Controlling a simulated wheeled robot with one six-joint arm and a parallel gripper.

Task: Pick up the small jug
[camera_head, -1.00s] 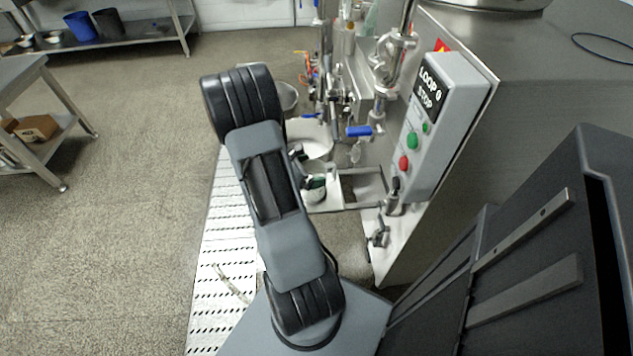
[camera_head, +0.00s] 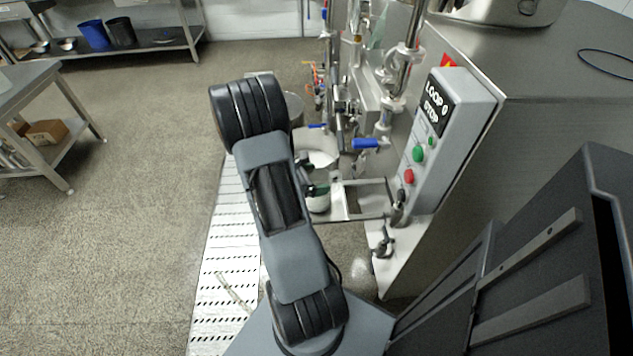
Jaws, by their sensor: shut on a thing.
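The small jug (camera_head: 319,203) is a small, pale, whitish vessel just right of my arm, in front of the metal bracket of the machine. My gripper (camera_head: 311,188) is a dark shape at the jug's upper left, shut on it. Most of the gripper is hidden behind my arm, so the fingers and the exact grip do not show clearly. I cannot tell whether the jug is clear of its support.
A white bucket (camera_head: 322,158) stands just behind the jug. Pipes with a blue-handled valve (camera_head: 365,143) and a control box (camera_head: 424,135) are close on the right. A perforated white platform (camera_head: 222,290) runs along the left. Floor further left is open.

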